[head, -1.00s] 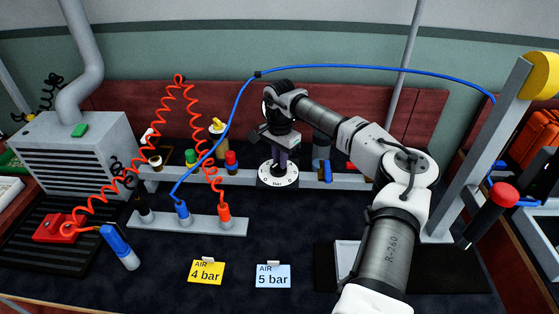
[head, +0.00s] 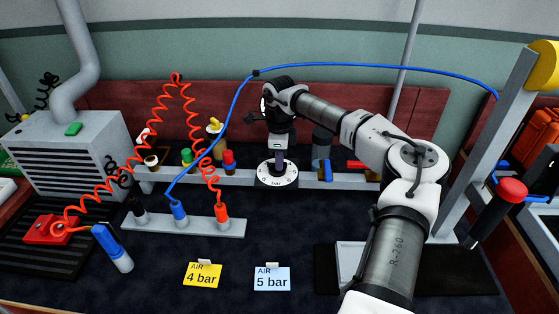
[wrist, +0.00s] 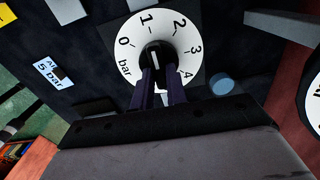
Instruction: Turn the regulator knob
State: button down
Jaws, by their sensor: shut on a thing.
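The regulator knob is a small black knob (wrist: 154,54) in the middle of a round white dial (wrist: 127,62) marked 0 to 4 and "bar". A white line on the knob points up the wrist picture, roughly toward the 1. In the head view the dial (head: 277,180) faces up on the grey rail, with my gripper straight above it. My gripper (wrist: 158,82) is shut on the knob, its two dark fingers on either side. The fingers hide the lower part of the knob and dial. They also show in the head view (head: 280,158).
A yellow "AIR 4 bar" card (head: 202,275) and a blue "AIR 5 bar" card (head: 272,279) stand in front. Coloured hose fittings (head: 181,220) sit left on a grey strip. A blue hose (head: 380,67) arches over my arm. A grey post (head: 487,140) stands right.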

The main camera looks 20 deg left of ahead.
jog(key=m+b, duration=0.1)
jog(key=m, duration=0.3)
jog(key=shift+s+d+m, duration=0.1)
jog(key=shift+m, duration=0.2)
jog(key=shift+s+r+m+b, duration=0.1)
jog(key=shift+m+b, duration=0.3)
jog(key=shift+m, duration=1.5)
jog(key=c, duration=1.4)
grip_release()
notch_tip(320, 180, up, 14)
jog(key=b, duration=0.1)
jog(key=shift+b, duration=0.4)
